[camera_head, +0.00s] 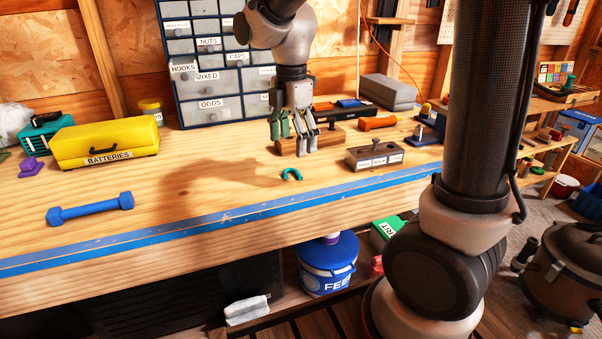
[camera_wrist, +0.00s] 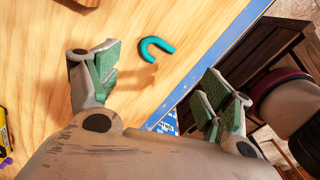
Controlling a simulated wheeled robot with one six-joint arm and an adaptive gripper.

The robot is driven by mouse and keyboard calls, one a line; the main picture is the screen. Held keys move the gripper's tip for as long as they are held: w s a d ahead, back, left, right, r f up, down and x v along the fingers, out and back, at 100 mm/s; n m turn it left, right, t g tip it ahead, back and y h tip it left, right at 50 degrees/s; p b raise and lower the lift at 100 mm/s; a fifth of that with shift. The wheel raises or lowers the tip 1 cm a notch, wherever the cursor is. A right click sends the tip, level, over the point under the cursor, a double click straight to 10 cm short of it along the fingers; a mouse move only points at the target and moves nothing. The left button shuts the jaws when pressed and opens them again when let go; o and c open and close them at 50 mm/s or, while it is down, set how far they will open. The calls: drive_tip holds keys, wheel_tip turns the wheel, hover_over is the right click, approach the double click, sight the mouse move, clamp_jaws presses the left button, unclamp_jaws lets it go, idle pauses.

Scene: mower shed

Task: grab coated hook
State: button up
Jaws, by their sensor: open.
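The coated hook is a small teal, U-shaped piece (camera_head: 291,174) lying on the wooden workbench (camera_head: 200,200) near its blue front edge. It also shows in the wrist view (camera_wrist: 156,48), beyond and between my fingers. My gripper (camera_head: 293,152) hangs above the bench, pointing down, with its green-padded fingers apart and nothing between them. In the wrist view my gripper (camera_wrist: 160,85) is spread wide. The hook is clear of the fingers. In the head view it appears just below and in front of the fingertips.
A yellow batteries case (camera_head: 104,142) and a blue dumbbell (camera_head: 90,209) lie to the left. A drawer cabinet (camera_head: 215,60) stands behind. The bench around the hook is bare.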

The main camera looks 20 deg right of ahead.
sight(294, 176)
drive_tip(key=shift+f+n, duration=0.45)
drive_tip(key=shift+n, duration=0.05)
drive_tip(key=f, duration=0.7)
drive_tip(key=shift+w+d, duration=0.15)
drive_tip(key=shift+w, duration=0.1)
drive_tip(key=c, duration=1)
